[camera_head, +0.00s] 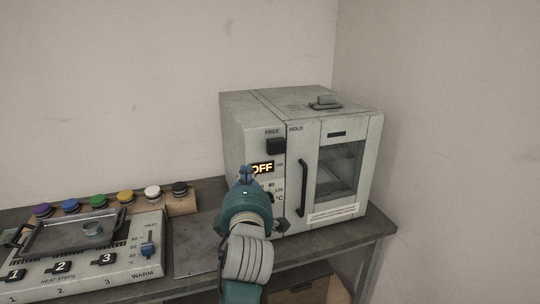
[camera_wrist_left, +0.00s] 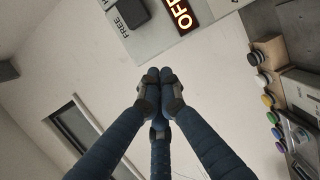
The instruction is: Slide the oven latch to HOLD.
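The oven (camera_head: 252,120) is a pale grey box on the bench, with its door shut and the display (camera_head: 262,168) reading OFF. Its latch (camera_head: 276,146) is a dark block below the words FREE and HOLD. It sits under the FREE side, left of the door seam. The latch also shows at the top of the left wrist view (camera_wrist_left: 132,12), beside the word FREE. My left gripper (camera_head: 246,174) is in front of the oven's left part, lower than the latch and apart from it in the picture. In the wrist view its blue fingers (camera_wrist_left: 157,76) meet at the tips, with nothing seen between them. My right gripper is not in view.
The door has a dark vertical handle (camera_head: 302,188). A metal tray (camera_head: 70,236) with a small cup lies on the control panel (camera_head: 130,262) at left. Several coloured knobs stand behind it. The wall above the bench is bare.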

